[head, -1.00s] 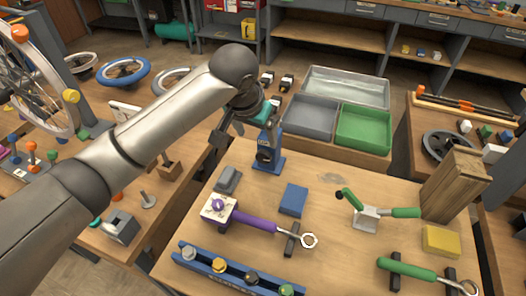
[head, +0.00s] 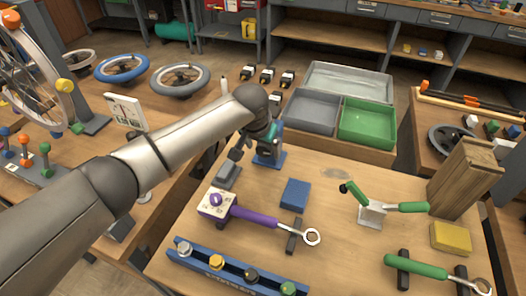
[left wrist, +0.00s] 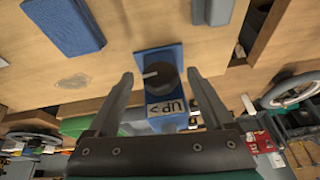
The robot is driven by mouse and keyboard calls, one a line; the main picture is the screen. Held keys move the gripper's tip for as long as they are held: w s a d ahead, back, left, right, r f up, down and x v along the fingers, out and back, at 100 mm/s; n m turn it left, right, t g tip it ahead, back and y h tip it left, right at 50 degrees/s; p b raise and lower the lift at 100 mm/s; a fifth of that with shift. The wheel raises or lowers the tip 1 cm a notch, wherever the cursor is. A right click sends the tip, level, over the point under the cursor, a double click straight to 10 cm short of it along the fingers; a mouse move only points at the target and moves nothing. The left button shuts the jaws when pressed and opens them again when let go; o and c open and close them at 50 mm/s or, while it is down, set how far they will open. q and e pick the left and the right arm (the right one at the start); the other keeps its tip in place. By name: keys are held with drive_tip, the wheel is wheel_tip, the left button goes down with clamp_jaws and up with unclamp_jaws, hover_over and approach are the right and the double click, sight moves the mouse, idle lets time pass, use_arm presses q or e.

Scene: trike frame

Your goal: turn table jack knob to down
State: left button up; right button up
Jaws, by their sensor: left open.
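The blue table jack (head: 270,158) stands at the far left edge of the wooden work table, partly behind my left arm. In the left wrist view its dark round knob (left wrist: 164,82) has a light pointer towards picture left. A white label on the jack (left wrist: 165,107) reads "UP" with an arrow, upside down in this view. My left gripper (head: 238,147) is open in front of the jack. In the left wrist view its fingers (left wrist: 160,76) lie to either side of the knob, apart from it and with nothing held. My right gripper does not show.
A grey block (head: 227,177) and a blue block (head: 295,194) lie near the jack. A purple-handled tool (head: 255,217) lies nearer the front. Grey (head: 293,111) and green (head: 342,136) bins stand behind. Bare tabletop lies right of the jack.

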use_arm(q)
drive_tip(key=shift+w+f, duration=0.2)
drive_tip(key=shift+f, duration=0.25)
drive_tip(key=c, duration=1.4)
drive_tip(key=shift+o, duration=0.2)
drive_tip(key=shift+h+p, duration=0.6)
drive_tip(key=shift+p, duration=0.25)
drive_tip(key=shift+a+n+g+h+p, duration=0.1)
drive_tip(key=shift+n+g+h+p, duration=0.25)
drive_tip(key=shift+h, duration=0.35)
drive_tip(key=shift+a+f+g+h, duration=0.15)
drive_tip(key=shift+g+h, duration=0.1)
drive_tip(key=shift+h, duration=0.65)
drive_tip(key=shift+n+g+h+b, duration=0.3)
drive_tip(key=shift+n+h+b, duration=0.05)
drive_tip(key=shift+h+b, duration=0.55)
